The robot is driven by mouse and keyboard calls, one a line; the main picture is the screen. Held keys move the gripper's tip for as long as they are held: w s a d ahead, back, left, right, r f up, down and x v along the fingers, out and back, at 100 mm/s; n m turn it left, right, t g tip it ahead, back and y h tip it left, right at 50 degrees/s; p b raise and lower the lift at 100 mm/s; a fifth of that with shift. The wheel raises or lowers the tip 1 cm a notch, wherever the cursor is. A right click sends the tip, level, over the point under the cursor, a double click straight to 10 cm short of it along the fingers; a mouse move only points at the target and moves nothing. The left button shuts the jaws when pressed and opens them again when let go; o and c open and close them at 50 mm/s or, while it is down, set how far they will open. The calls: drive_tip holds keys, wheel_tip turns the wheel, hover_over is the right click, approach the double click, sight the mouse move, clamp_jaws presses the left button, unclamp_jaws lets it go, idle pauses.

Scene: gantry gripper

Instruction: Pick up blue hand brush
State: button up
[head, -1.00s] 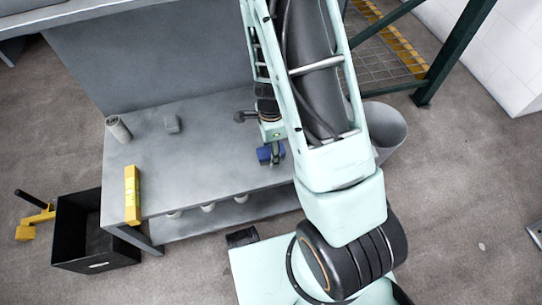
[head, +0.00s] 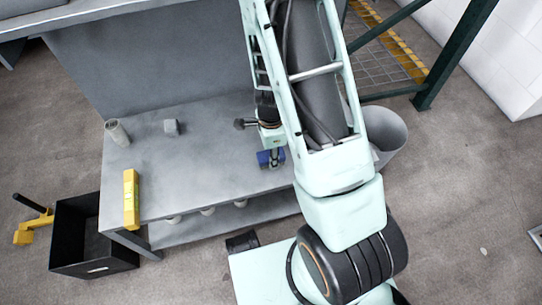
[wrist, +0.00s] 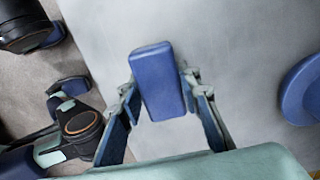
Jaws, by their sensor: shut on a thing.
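The blue hand brush (wrist: 160,80) shows in the wrist view as a blue block with rounded edges. My gripper (wrist: 161,86) is shut on it, with one finger on each long side. In the head view the blue brush (head: 265,159) is small, at my gripper (head: 271,153) over the right part of the grey bench. My arm hides the area to its right. I cannot tell whether the brush touches the bench top.
The grey bench (head: 205,165) also holds a pale cylinder (head: 117,132), a small grey block (head: 171,127) and a yellow level (head: 131,199). A black crate (head: 85,265) stands on the floor. A round blue thing (wrist: 303,92) is cut off at right in the wrist view.

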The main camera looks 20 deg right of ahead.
drive_tip(key=shift+r, duration=0.6)
wheel_tip(320, 180, up, 3)
drive_tip(key=shift+f+p, duration=0.15)
drive_tip(key=shift+p, duration=0.75)
drive_tip(key=s+a+r+p, duration=0.3)
drive_tip(key=s+r+p, duration=0.6)
drive_tip(key=s+p, duration=0.4)
drive_tip(key=shift+s+a+p, duration=0.25)
drive_tip(key=shift+a+p, duration=0.1)
drive_tip(key=shift+p, duration=1.8)
